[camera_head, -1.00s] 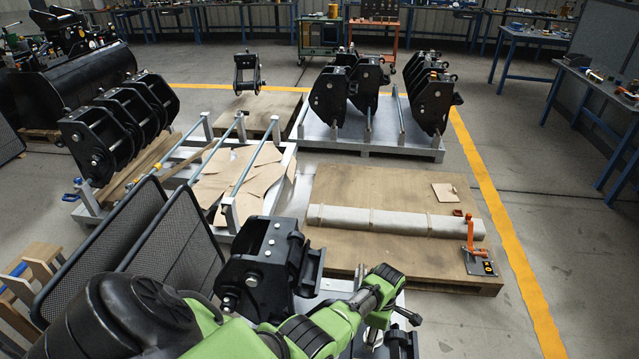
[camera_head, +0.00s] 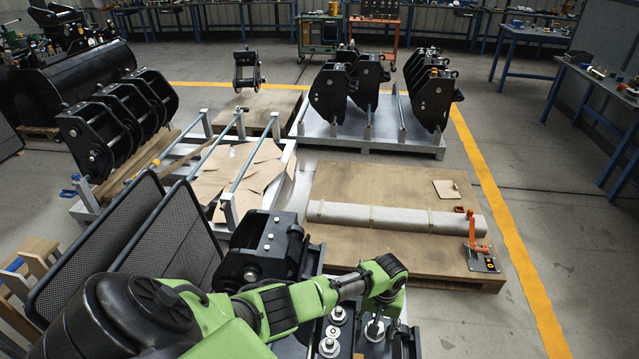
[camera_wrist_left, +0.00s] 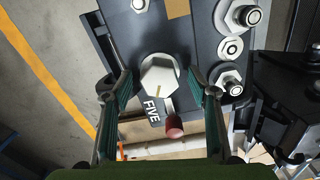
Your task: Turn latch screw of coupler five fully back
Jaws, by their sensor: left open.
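Coupler five is a dark plate (camera_wrist_left: 120,28) with a white "FIVE" label in the left wrist view. Its latch screw (camera_wrist_left: 159,77) is a large pale hexagonal head with a thin yellowish mark. My left gripper (camera_wrist_left: 160,82) is open, with one finger on each side of the hex head. I cannot tell whether the fingers touch it. A lever or pin with a dull red end (camera_wrist_left: 174,127) sticks out below the screw, beside the label. In the head view my left gripper (camera_head: 382,302) is over the dark coupler at the bottom, its fingers hard to make out. My right gripper is not in view.
Several pale bolts and washers (camera_wrist_left: 230,48) sit right of the screw. A black coupler frame (camera_head: 266,247) stands left of my wrist. Mesh panels (camera_head: 95,235) stand farther left. A wooden platform (camera_head: 375,185) with a grey roll (camera_head: 390,219) and orange-handled tool (camera_head: 473,235) lies beyond.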

